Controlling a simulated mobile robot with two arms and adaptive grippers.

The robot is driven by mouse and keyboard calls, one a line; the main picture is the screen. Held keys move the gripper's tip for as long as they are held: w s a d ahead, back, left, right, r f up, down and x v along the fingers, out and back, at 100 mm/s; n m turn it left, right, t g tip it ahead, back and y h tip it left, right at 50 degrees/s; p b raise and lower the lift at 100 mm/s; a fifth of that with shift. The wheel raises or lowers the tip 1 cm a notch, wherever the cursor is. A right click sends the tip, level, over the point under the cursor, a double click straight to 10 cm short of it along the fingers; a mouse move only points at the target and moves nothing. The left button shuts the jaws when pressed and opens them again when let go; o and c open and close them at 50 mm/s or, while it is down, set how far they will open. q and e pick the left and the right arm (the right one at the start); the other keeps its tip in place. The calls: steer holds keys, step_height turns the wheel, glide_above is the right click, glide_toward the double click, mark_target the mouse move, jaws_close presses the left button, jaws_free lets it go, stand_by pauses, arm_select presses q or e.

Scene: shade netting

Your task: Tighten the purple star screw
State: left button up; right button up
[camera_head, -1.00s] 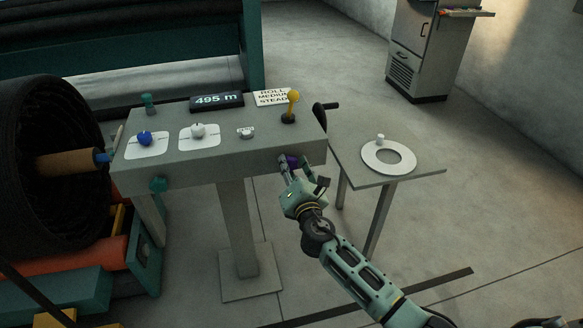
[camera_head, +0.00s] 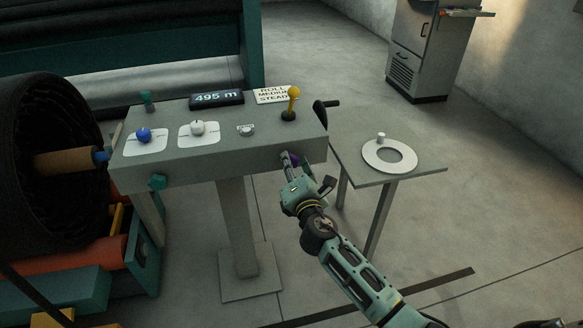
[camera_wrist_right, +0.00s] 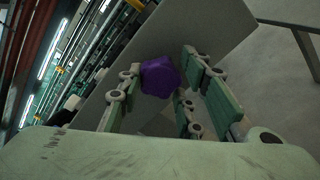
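The purple star screw (camera_wrist_right: 160,78) sits on the front face of the grey console (camera_head: 190,167), near its right end. In the head view it is a small purple patch (camera_head: 294,158), partly hidden by my right gripper's fingers. My right gripper (camera_head: 293,164) is at the screw, with fingers on either side of it. In the right wrist view, the screw lies between the fingertips (camera_wrist_right: 158,65), close to both sides. Whether the fingers press on it cannot be told. My left gripper is not in view.
The console top carries a yellow-knobbed lever (camera_head: 292,100), a blue knob (camera_head: 144,135), a white knob (camera_head: 198,127) and a display (camera_head: 216,98). A small table (camera_head: 424,174) with a white ring (camera_head: 370,160) stands close on the right. A black roll (camera_head: 45,170) is at left.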

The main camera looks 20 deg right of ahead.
steer(key=shift+o, duration=1.3)
steer(key=shift+d+f, duration=0.1)
steer(key=shift+f, duration=0.05)
steer(key=shift+s+a+r+p, duration=0.15)
steer(key=shift+s+p, duration=0.1)
steer(key=shift+s, duration=1)
steer(key=shift+s+a+r+p, duration=0.15)
steer(key=shift+s+p, duration=0.1)
steer(key=shift+s, duration=1)
steer(key=shift+o, duration=0.3)
steer(key=shift+f, duration=0.1)
steer(key=o, duration=0.5)
